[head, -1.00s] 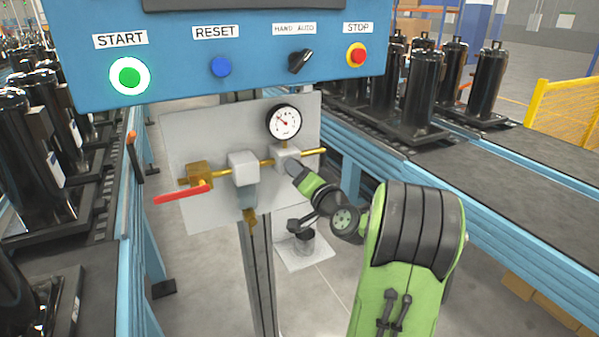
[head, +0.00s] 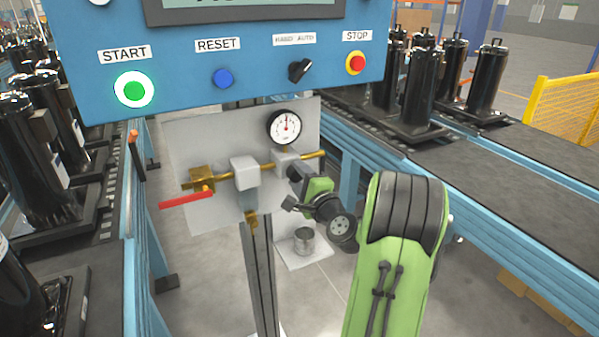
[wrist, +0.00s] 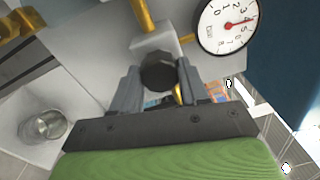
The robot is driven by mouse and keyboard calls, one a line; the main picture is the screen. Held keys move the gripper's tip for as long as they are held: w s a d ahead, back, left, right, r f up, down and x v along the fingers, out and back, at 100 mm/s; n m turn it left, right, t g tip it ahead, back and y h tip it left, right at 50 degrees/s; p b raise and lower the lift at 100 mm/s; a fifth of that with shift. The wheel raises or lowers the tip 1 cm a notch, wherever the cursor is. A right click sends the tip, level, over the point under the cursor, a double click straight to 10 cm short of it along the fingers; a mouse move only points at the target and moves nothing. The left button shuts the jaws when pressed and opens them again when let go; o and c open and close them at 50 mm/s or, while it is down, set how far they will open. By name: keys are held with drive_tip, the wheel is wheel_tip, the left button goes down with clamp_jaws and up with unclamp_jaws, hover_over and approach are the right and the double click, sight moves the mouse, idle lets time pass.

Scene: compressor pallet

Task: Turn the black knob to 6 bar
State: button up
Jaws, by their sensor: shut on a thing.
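The black knob (wrist: 158,72) sits below a pale regulator block (wrist: 153,44) in the wrist view. My gripper (wrist: 159,78) is shut on it, one grey finger on each side. In the head view my gripper (head: 297,174) is at the right-hand block (head: 285,162) and hides most of the knob. The round white pressure gauge (head: 285,127) is above that block, its needle pointing about straight up. In the wrist view the gauge (wrist: 228,25) shows its red needle near 4 to 5; the exact value is hard to read.
A brass pipe (head: 247,173) crosses the grey panel (head: 210,145), with a red lever (head: 186,200) at left. The blue control box (head: 220,60) hangs above. A metal cup (head: 304,240) stands on a pale plate below. Conveyors with black compressors (head: 414,90) flank both sides.

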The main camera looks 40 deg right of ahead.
drive_tip(key=m+p, duration=0.2)
drive_tip(key=m, duration=0.1)
drive_tip(key=shift+m, duration=0.3)
drive_tip(key=shift+f+m+p, duration=0.1)
drive_tip(key=shift+m+p, duration=0.8)
drive_tip(key=shift+m, duration=0.6)
drive_tip(key=o, duration=1.1)
drive_tip(key=shift+c, duration=0.2)
drive_tip(key=b+v, duration=1.2)
drive_tip(key=v, duration=0.3)
drive_tip(key=shift+s+a, duration=0.25)
drive_tip(key=shift+s, duration=0.1)
